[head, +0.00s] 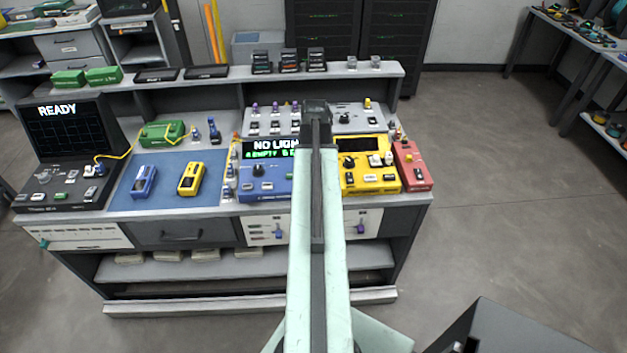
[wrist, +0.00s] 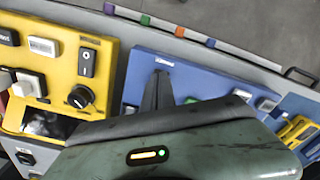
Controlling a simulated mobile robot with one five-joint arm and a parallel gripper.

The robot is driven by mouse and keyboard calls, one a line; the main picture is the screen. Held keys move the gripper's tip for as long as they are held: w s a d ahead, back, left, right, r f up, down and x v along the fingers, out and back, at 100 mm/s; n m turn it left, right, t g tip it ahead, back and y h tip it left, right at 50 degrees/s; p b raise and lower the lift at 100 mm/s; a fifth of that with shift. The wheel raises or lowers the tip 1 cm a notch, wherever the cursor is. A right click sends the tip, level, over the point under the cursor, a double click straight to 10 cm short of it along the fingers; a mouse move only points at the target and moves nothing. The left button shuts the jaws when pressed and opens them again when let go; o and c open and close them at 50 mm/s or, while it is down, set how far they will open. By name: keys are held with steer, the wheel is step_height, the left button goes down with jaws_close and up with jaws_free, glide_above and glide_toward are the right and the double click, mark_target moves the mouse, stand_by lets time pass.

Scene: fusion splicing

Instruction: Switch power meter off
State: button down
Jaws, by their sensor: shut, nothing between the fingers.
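A blue instrument (head: 265,182) on the bench has a dark knob, buttons and a lit display reading "NO LIGH", partly covered by my arm. A yellow instrument (head: 370,178) stands right of it, with a knob and a dark screen. I cannot read which one is labelled power meter. In the wrist view the yellow instrument (wrist: 112,55) is at the left, with a black rocker switch (wrist: 87,62) and a black knob (wrist: 80,97). My gripper (wrist: 158,76) is shut and empty over the blue instrument (wrist: 205,70); contact cannot be told. My arm hides the gripper in the head view.
A red instrument (head: 412,166) stands right of the yellow one. Left are a blue mat (head: 165,168) with a blue and a yellow hand tool, and a black unit (head: 62,140) reading "READY". A shelf (head: 225,80) runs behind.

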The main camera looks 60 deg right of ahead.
steer(key=shift+f+b, duration=0.4)
steer(key=shift+f, duration=0.05)
steer(key=shift+r, duration=0.1)
step_height(320, 180, up, 7)
steer(key=p, duration=0.7)
steer(key=shift+w, duration=0.1)
